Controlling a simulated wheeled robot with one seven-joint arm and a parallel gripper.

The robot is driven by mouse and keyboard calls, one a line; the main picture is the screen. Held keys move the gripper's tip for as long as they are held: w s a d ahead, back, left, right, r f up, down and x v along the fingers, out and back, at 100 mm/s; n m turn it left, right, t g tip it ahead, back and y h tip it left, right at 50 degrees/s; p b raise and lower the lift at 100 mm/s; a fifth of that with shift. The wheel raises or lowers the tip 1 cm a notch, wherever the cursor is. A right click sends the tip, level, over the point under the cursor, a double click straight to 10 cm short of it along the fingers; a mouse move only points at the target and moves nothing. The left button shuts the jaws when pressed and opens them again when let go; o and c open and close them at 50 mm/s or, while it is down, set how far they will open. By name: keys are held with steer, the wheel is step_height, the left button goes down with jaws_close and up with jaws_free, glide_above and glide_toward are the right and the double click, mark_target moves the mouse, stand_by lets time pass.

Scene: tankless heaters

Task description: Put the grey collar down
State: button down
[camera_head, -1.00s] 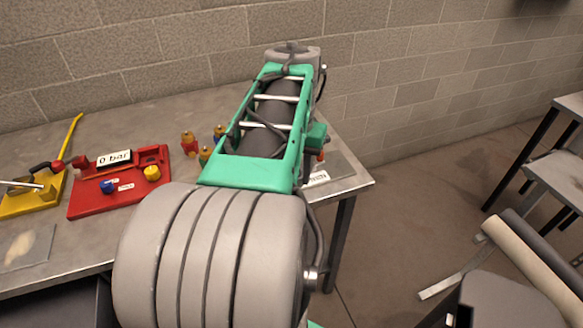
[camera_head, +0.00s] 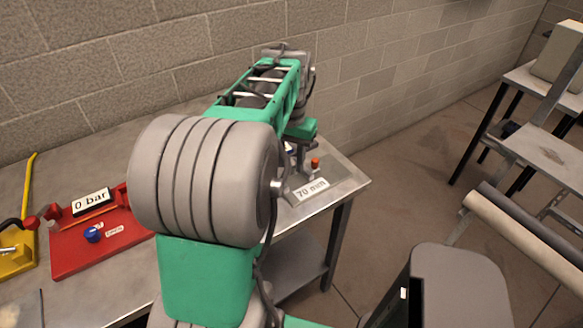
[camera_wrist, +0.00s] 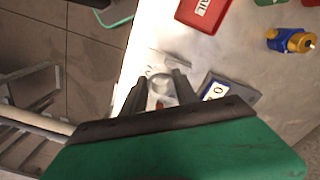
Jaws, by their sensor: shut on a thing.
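The grey collar (camera_wrist: 160,82) shows as a pale ring between the two dark fingers of my gripper (camera_wrist: 158,80) in the wrist view. How high the collar is above the bench I cannot tell.
A "70 mm" label (camera_head: 311,189) and an orange-topped piece (camera_head: 315,164) are at the bench's right end. A red board with a "0 bar" sign (camera_head: 91,201) lies left. The wrist view shows a red "FAIL" piece (camera_wrist: 206,11) and a blue-and-gold fitting (camera_wrist: 290,40).

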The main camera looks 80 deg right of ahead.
steer(key=p, duration=0.1)
glide_above(293, 180)
step_height(293, 180, down, 6)
steer(key=shift+f, duration=1.6)
steer(key=shift+f, duration=0.2)
steer(key=c, duration=0.9)
jaws_free()
steer(key=shift+c, duration=0.2)
steer(key=shift+r, duration=0.1)
